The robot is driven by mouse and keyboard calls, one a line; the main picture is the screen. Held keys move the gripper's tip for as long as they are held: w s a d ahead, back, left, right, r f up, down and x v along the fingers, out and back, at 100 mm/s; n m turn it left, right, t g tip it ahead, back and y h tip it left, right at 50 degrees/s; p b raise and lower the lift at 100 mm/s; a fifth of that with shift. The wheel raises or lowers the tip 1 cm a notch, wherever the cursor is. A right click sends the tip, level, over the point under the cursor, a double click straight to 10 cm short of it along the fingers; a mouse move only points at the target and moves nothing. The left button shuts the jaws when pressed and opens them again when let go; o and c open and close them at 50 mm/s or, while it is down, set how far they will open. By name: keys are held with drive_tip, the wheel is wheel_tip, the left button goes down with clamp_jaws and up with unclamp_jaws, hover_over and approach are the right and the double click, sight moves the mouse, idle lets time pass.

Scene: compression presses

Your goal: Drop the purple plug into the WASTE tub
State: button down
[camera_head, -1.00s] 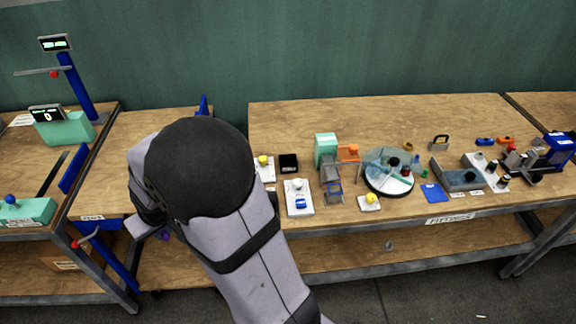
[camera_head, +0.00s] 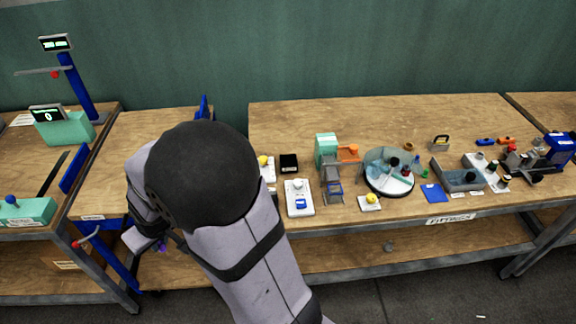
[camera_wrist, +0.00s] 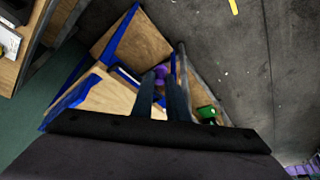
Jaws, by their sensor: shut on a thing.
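The purple plug (camera_wrist: 161,76) shows at the tips of my gripper's dark fingers (camera_wrist: 160,84) in the wrist view. The fingers are shut on it, and they hide part of it. In the head view my gripper (camera_head: 168,240) hangs low beyond my forearm, by the front of the left bench, with a small bit of purple (camera_head: 161,246) at its tip. My arm hides most of the gripper there. I cannot make out a tub marked WASTE in either view.
Blue-edged wooden panels (camera_wrist: 140,42) and a small green object (camera_wrist: 207,113) lie near the fingers in the wrist view. The long bench (camera_head: 400,115) at right holds several fixtures and a round turntable (camera_head: 388,175). Bare grey floor (camera_wrist: 225,60) shows beyond.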

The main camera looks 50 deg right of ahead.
drive_tip(key=w+d+m+h+p, duration=0.15)
drive_tip(key=w+d, duration=0.25)
drive_tip(key=d, duration=0.5)
drive_tip(key=w+d+m, duration=0.2)
drive_tip(key=w+d, duration=0.2)
drive_tip(key=d, duration=0.5)
drive_tip(key=w+d+m+h, duration=0.1)
drive_tip(key=w+d, duration=0.3)
drive_tip(key=d, duration=0.5)
drive_tip(key=s+d+f+m, duration=0.1)
drive_tip(key=s+d+m, duration=0.15)
drive_tip(key=d, duration=0.65)
drive_tip(key=s+d+f+m+g+p, duration=0.1)
drive_tip(key=s+d, duration=0.3)
drive_tip(key=d, duration=0.5)
drive_tip(key=s+d+f+m, duration=0.1)
drive_tip(key=s+d, duration=0.3)
drive_tip(key=d, duration=0.5)
drive_tip(key=shift+h, duration=0.45)
drive_tip(key=shift+w+d+f+b, duration=0.1)
drive_tip(key=shift+f+b, duration=0.6)
drive_tip(key=shift+f, duration=0.85)
drive_tip(key=shift+d+f+b, duration=0.1)
drive_tip(key=shift+f+b, duration=0.55)
drive_tip(key=shift+f, duration=0.9)
drive_tip(key=c, duration=1.7)
unclamp_jaws()
drive_tip(key=shift+o, duration=0.2)
drive_tip(key=shift+r, duration=0.15)
